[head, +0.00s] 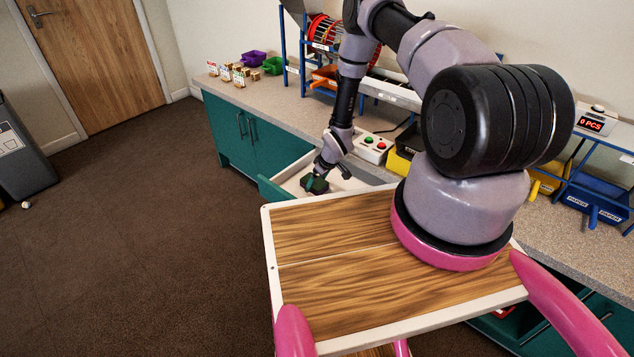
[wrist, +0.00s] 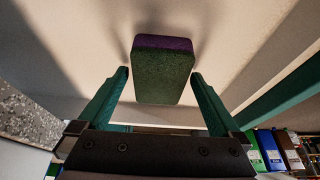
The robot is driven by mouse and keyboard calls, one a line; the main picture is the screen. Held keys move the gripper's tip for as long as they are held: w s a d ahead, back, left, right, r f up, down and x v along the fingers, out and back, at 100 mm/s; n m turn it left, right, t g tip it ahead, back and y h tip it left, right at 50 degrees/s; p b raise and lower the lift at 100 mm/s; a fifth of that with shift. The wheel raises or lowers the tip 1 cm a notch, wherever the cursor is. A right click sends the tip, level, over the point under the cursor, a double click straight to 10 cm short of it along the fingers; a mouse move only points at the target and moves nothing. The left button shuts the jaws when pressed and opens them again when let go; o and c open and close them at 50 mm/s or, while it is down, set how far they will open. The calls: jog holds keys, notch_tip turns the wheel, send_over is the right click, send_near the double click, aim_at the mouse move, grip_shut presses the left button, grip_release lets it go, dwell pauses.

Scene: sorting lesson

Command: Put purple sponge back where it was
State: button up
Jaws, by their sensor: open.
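The purple sponge (wrist: 162,44) has a dark green scouring side (wrist: 160,78). It is inside the pulled-out drawer (head: 271,190), against the pale drawer floor; in the head view it is small and partly covered by my gripper. My gripper (wrist: 160,86) is open, with one teal finger on each side of the sponge and a visible gap at both sides. In the head view my gripper (head: 317,181) reaches down into the drawer. I cannot tell whether the sponge rests flat on the floor.
The teal cabinet (head: 262,148) carries a speckled counter (head: 240,97). A button box (head: 371,147) and a yellow bin (head: 398,163) stand behind the drawer. Purple (head: 253,58) and green (head: 273,66) bins stand farther left. The brown floor at left is mostly clear.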

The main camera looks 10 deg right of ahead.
jog(key=v, duration=1.2)
jog(key=w+d+r+m+t+h, duration=0.1)
jog(key=w+d+r+m, duration=0.1)
jog(key=r, duration=1.1)
jog(key=w+d+r+m+h, duration=0.1)
jog(key=d+r, duration=0.2)
jog(key=r, duration=1)
jog(key=s+r+m+t, duration=0.1)
jog(key=s+r+m, duration=0.15)
jog(key=r, duration=0.65)
jog(key=s+r+m, duration=0.1)
jog(key=s+r, duration=0.3)
jog(key=r, duration=0.4)
jog(key=s+a+r+m, duration=0.1)
jog(key=s+r+m, duration=0.1)
jog(key=s+r, duration=0.5)
jog(key=s+a+r+m+t+y, duration=0.1)
jog(key=s+a+r+m, duration=0.1)
jog(key=s+r, duration=0.6)
jog(key=s+m, duration=0.1)
jog(key=s, duration=0.6)
jog(key=shift+y, duration=0.3)
jog(key=shift+r, duration=0.15)
